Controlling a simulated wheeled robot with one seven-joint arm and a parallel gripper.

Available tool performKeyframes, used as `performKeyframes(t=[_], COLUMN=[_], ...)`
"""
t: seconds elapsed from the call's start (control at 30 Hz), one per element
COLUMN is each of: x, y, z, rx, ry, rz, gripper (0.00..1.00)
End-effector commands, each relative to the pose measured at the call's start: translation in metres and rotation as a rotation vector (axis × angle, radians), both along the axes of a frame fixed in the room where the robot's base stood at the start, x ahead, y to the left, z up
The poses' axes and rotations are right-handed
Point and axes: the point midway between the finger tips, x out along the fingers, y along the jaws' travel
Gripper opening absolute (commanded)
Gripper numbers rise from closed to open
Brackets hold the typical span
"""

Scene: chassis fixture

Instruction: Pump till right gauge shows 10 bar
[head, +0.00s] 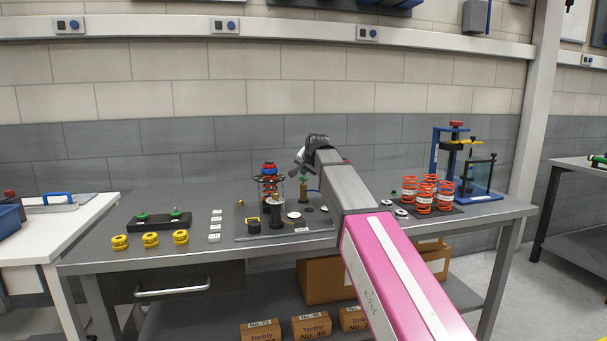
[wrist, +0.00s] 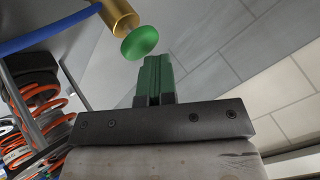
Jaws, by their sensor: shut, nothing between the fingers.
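A brass pump cylinder (wrist: 117,13) with a round green knob (wrist: 140,42) and a blue hose (wrist: 45,30) shows at the top of the wrist view. In the head view the pump (head: 303,191) stands on the fixture's grey base plate (head: 262,238). My gripper (wrist: 157,60) is shut and empty, its green fingertips close beside the knob; I cannot tell whether they touch. Two small round white faces, perhaps the gauges, lie on the plate, one left (head: 294,214) and one right (head: 324,209). They are too small to read.
A coil-spring assembly (head: 268,184) stands left of the pump; orange springs also show in the wrist view (wrist: 35,90). Yellow rings (head: 151,239) and white labelled blocks (head: 215,226) lie left. More orange springs (head: 425,193) and a blue-framed press (head: 460,160) stand right.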

Motion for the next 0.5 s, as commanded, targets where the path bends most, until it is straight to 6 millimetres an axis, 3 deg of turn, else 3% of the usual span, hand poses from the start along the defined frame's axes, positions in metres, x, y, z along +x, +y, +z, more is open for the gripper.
performKeyframes(t=[0.5], x=[0.000], y=[0.000], z=[0.012], rx=[-0.001], ry=[0.003], rz=[0.000], gripper=[0.00])
